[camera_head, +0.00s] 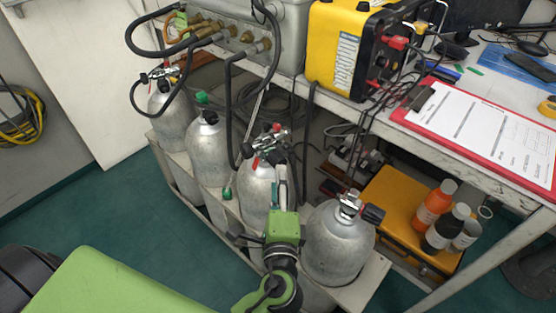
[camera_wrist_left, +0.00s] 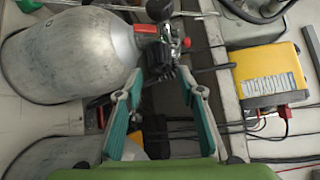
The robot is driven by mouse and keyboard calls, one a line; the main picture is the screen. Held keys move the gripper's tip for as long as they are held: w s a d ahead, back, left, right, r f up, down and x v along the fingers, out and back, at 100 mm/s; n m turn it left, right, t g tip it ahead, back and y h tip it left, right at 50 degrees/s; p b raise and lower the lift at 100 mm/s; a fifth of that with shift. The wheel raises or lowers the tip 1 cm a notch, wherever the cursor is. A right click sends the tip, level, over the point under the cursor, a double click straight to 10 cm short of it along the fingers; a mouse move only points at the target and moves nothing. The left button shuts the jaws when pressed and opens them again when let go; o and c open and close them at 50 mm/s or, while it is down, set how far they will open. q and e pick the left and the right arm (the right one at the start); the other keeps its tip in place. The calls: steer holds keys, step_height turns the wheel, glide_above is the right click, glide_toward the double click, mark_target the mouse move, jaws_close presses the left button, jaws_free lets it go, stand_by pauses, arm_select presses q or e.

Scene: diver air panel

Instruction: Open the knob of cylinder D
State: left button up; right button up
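Several silver cylinders stand in a rack, and I can read no letter on them, so I cannot tell which is D. My left gripper (camera_head: 281,178) is at the valve of the third cylinder from the back (camera_head: 256,185), beside the nearest cylinder (camera_head: 338,245). In the left wrist view, my left gripper (camera_wrist_left: 161,75) has its teal fingers spread apart. A black ribbed knob (camera_wrist_left: 162,55) lies at or just beyond the fingertips; contact is unclear. The cylinder body (camera_wrist_left: 75,55) is left of it. The nearest cylinder has dark knobs (camera_head: 372,214) at its valve. My right gripper is not in view.
A bench with a red clipboard (camera_head: 485,130) and a yellow device (camera_head: 345,50) stands behind and right. Black hoses (camera_head: 228,110) hang around the valves. A yellow case (camera_head: 395,205) and bottles (camera_head: 436,202) are under the bench. Green floor (camera_head: 120,200) is clear at left.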

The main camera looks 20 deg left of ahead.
mark_target(278, 161)
arm_select(q)
steer(key=x, duration=0.8)
steer(key=c, duration=0.8)
